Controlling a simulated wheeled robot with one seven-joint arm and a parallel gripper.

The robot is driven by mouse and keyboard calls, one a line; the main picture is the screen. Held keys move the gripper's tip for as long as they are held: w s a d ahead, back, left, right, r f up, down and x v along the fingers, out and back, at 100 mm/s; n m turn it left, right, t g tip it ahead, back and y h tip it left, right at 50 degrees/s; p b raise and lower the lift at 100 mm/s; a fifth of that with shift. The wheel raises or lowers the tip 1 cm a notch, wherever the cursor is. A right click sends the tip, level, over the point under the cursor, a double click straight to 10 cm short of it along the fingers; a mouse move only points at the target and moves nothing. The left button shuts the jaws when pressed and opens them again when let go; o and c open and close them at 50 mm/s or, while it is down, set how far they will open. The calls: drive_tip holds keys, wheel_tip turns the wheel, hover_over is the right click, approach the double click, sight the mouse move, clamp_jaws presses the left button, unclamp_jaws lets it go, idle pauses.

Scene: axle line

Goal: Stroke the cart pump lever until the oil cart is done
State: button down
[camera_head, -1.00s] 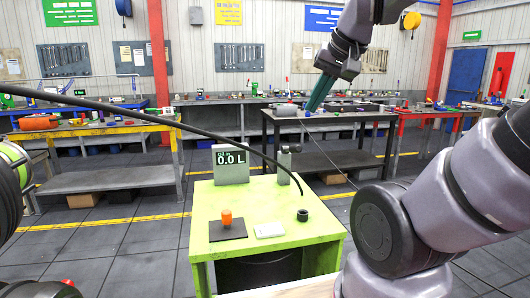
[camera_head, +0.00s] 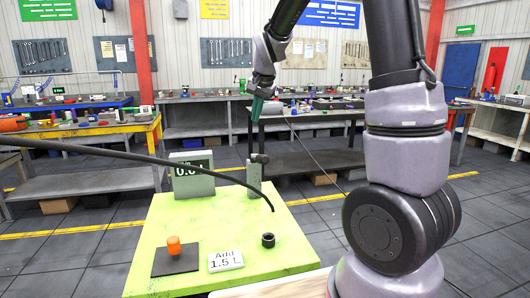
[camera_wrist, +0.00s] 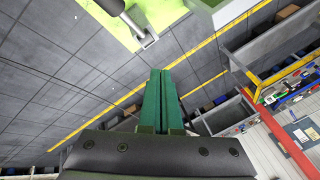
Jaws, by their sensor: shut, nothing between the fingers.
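The lime-green oil cart (camera_head: 215,225) stands in front of me. At its back is a grey pump post (camera_head: 254,178) with a dark lever head (camera_head: 259,158) on top. A grey readout box (camera_head: 202,176) beside it shows a number starting 0, partly covered by a black hose.
On the cart are an orange knob (camera_head: 174,245) on a dark plate (camera_head: 176,262) and a black ring (camera_head: 268,240). The black hose (camera_head: 130,157) arcs across from the left. A dark workbench (camera_head: 315,160) with parts stands behind the cart. Grey floor lies around it.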

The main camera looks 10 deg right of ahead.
drive_tip(key=shift+w+f, duration=0.4)
drive_tip(key=shift+w, duration=0.35)
drive_tip(key=shift+s+f, duration=0.5)
drive_tip(key=shift+f, duration=0.9)
drive_tip(key=shift+s+f, duration=0.45)
drive_tip(key=shift+f, duration=0.9)
drive_tip(key=shift+s+f, duration=0.5)
drive_tip(key=shift+f, duration=0.9)
drive_tip(key=shift+f, duration=0.15)
drive_tip(key=shift+s+f, duration=0.15)
drive_tip(key=shift+f, duration=0.1)
